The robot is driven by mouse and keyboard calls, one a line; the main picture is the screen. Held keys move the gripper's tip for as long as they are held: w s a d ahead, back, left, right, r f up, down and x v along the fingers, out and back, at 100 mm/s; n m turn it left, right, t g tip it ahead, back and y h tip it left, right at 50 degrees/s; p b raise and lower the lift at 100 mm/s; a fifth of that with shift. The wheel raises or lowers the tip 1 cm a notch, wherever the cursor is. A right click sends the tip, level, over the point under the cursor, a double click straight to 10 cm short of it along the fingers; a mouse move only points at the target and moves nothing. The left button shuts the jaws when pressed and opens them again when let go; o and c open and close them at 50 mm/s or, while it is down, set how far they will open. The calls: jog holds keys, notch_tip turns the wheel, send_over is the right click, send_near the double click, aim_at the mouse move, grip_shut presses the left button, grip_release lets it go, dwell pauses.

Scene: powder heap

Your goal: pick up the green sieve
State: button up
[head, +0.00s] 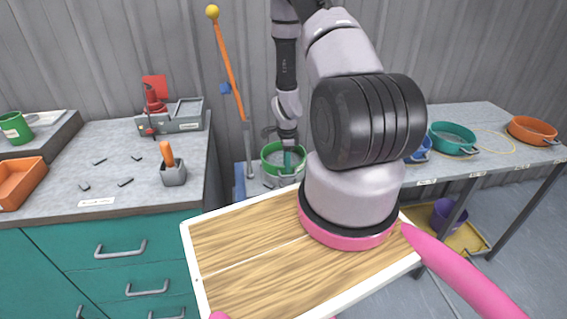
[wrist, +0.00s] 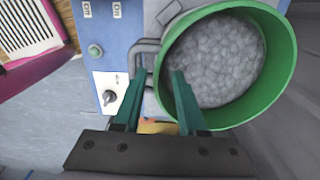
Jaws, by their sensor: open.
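The green sieve (wrist: 281,75) is a round green-rimmed vessel with a grey, lumpy surface inside. In the head view the green sieve (head: 270,151) is in the gap between the two benches, partly hidden by my arm. My gripper (wrist: 160,75) is open, with two teal fingers. In the wrist view its right finger overlaps the sieve's left rim. A grey loop handle (wrist: 140,48) sticks out left of the rim, near the fingertips. I cannot tell whether the fingers touch it. In the head view my gripper (head: 287,166) reaches down at the sieve.
A blue-grey machine with a knob (wrist: 110,97) lies below the sieve's left side. A wooden-topped tray (head: 240,262) is in front. The left bench holds a green mug (head: 16,128) and orange box (head: 20,182). The right bench holds a teal pan (head: 452,137) and orange pan (head: 532,130).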

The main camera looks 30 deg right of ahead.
notch_tip(320, 180, down, 2)
jog(key=shift+f, duration=0.15)
grip_shut()
